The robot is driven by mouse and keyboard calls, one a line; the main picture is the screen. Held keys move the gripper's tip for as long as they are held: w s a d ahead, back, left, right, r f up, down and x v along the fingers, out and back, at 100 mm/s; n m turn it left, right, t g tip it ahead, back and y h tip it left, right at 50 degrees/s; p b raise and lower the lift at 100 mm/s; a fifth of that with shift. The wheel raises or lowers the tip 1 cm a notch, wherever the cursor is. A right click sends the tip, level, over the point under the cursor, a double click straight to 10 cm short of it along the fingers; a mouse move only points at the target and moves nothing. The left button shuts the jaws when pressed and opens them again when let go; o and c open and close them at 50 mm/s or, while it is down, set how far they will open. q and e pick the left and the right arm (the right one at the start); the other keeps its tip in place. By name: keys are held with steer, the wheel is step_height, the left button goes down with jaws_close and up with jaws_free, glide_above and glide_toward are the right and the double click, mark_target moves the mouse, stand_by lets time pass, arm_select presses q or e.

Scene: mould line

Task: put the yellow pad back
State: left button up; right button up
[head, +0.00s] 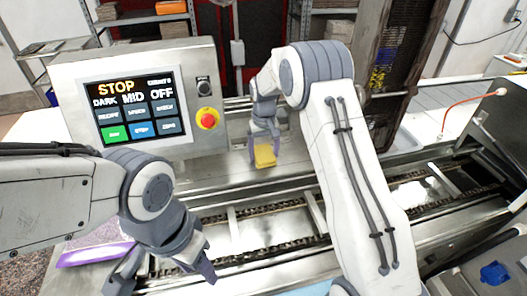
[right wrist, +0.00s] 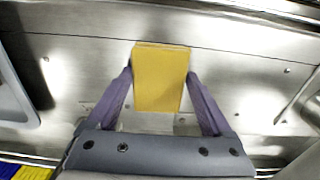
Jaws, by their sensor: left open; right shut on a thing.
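The yellow pad (head: 265,156) is a small block held in my right gripper (head: 264,146), over the metal ledge behind the conveyor in the head view. In the right wrist view the pad (right wrist: 160,78) sits between the two fingers of the gripper (right wrist: 160,95), which touch its sides. I cannot tell whether the pad touches the ledge. My left gripper (head: 165,278) is open and empty at the lower left, over the near side of the line.
A control panel (head: 150,100) with a lit screen and a red stop button (head: 208,118) stands at the left. The chain conveyor (head: 270,225) runs across the front. A purple object (head: 95,254) lies at lower left. A blue item (head: 494,272) is at lower right.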

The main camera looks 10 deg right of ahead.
mark_target(264, 155)
steer(key=o, duration=1)
steer(key=shift+f, duration=0.1)
steer(key=shift+c, duration=0.2)
steer(key=shift+r, duration=0.5)
step_height(264, 155, up, 11)
steer(key=b, duration=0.3)
steer(key=shift+r, duration=0.15)
steer(key=shift+s, duration=0.1)
steer(key=s+d+f+t, duration=0.1)
steer(key=s+f, duration=0.4)
steer(key=s, duration=0.7)
steer(key=s+d+f+t, duration=0.15)
steer(key=s+f, duration=0.25)
steer(key=s, duration=0.8)
steer(key=s+a+n+g+y+b, duration=0.1)
steer(key=s+a+n+b, duration=0.5)
steer(key=s+a, duration=0.7)
steer(key=shift+s+a+f+n+g+b, duration=0.2)
steer(key=shift+a+f+n+g+b, duration=0.1)
steer(key=shift+a+f+n+g, duration=0.3)
